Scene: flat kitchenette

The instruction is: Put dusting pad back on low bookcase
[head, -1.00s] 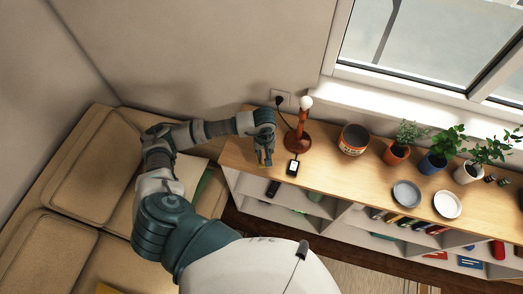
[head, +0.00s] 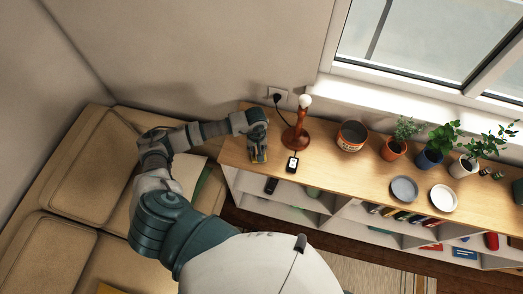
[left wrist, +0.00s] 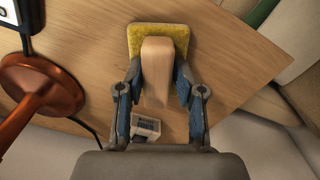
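The dusting pad has a yellow pad and a pale wooden handle. In the left wrist view the dusting pad (left wrist: 181,37) is between the fingers of my left gripper (left wrist: 158,68), which close in on both sides of its handle. In the head view the dusting pad (head: 259,157) is at the left end of the low bookcase (head: 335,175), over its wooden top and below my left gripper (head: 258,146). I cannot tell whether the pad rests on the wood or hangs just above it. My right gripper is not in view.
A red-brown lamp (head: 296,138) and a small black device (head: 292,164) stand right of the pad. A tin (head: 351,137), potted plants and two plates (head: 404,189) are farther right. A wall socket (head: 278,95) is behind; a sofa (head: 65,250) is at left.

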